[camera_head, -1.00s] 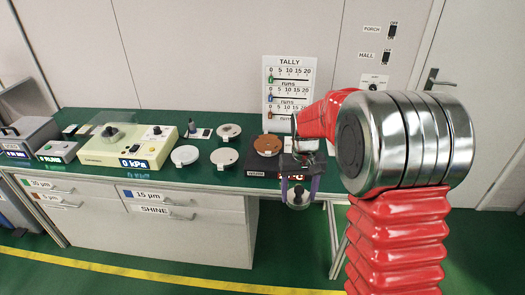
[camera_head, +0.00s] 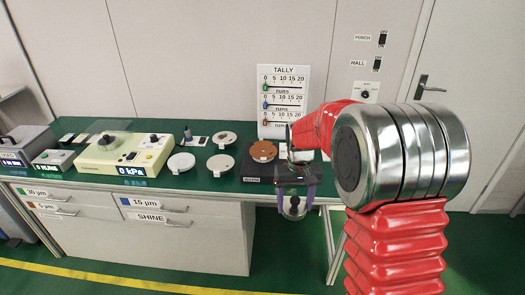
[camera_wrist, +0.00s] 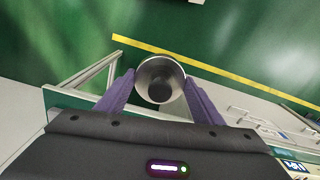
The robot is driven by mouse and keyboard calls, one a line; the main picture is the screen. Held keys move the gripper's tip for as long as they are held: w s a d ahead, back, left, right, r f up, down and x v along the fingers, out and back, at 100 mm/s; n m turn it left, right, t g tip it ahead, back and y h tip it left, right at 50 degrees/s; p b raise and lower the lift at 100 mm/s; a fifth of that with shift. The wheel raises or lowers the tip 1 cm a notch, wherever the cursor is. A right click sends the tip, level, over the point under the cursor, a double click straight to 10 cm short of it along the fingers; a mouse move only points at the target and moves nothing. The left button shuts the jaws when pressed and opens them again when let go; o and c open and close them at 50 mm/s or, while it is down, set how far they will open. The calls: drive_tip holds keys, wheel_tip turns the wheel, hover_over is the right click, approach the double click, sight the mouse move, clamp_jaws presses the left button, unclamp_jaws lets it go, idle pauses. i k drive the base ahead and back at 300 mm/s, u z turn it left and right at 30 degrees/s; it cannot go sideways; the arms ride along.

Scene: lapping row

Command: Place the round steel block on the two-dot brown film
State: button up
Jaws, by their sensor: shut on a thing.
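My gripper (camera_head: 296,201) hangs just off the front edge of the green bench, at its right end. Its purple fingers are shut on the round steel block (camera_head: 294,208). In the wrist view the block (camera_wrist: 160,80) sits between both fingertips, with a dark round knob in its middle, above the green floor. A brown disc (camera_head: 263,151) lies on a dark unit on the bench, left of and behind my gripper. Its dot marks are too small to read.
A tally board (camera_head: 283,100) stands behind the brown disc.

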sight(264, 152)
drive_tip(key=u, duration=0.55)
drive_tip(key=i, duration=1.65)
